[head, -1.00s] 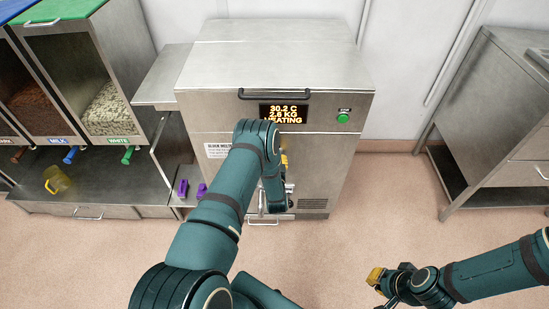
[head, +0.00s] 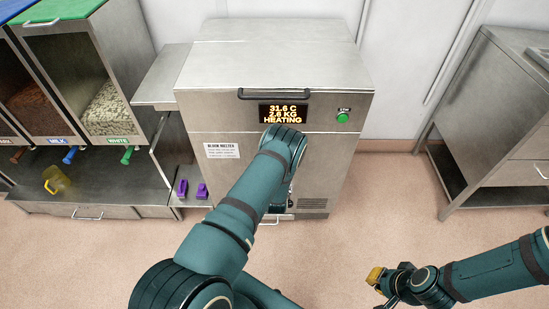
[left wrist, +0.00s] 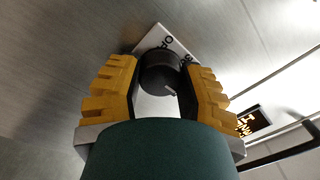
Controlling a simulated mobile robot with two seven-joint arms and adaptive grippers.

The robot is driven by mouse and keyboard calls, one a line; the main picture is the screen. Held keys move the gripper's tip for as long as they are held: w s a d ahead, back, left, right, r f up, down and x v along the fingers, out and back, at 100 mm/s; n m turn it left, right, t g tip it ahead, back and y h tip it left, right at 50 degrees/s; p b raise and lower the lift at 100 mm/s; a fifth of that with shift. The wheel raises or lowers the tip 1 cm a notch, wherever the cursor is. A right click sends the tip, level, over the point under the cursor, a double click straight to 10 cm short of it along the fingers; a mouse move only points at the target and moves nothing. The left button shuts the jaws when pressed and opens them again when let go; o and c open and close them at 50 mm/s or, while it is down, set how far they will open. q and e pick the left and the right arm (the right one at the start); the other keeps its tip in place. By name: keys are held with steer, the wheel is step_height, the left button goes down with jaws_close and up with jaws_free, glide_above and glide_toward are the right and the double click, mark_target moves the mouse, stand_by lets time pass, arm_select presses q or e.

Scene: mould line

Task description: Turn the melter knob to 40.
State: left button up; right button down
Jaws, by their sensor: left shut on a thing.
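The melter (head: 275,65) is a steel cabinet in the middle of the head view. Its display (head: 283,113) reads 31.6 C, 2.6 KG and HEATING. In the left wrist view, the melter knob (left wrist: 160,75) is round and black with a pale pointer mark. A white label plate lies behind it, and its scale is mostly hidden. My left gripper (left wrist: 160,88) has its yellow fingers on both sides of the knob and is shut on it. In the head view my left arm hides the knob and this gripper. My right gripper (head: 376,277) is low at the right, away from the melter; its finger gap is unclear.
A green button (head: 343,118) is on the melter's right front, and a black handle (head: 289,94) runs along its lid edge. Two purple clips (head: 183,188) and a yellow jug (head: 56,180) are at the left. Floor at the right is clear.

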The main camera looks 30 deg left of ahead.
stand_by(0.4)
arm_select(q)
steer(key=o, duration=1.2)
steer(key=v, duration=1.2)
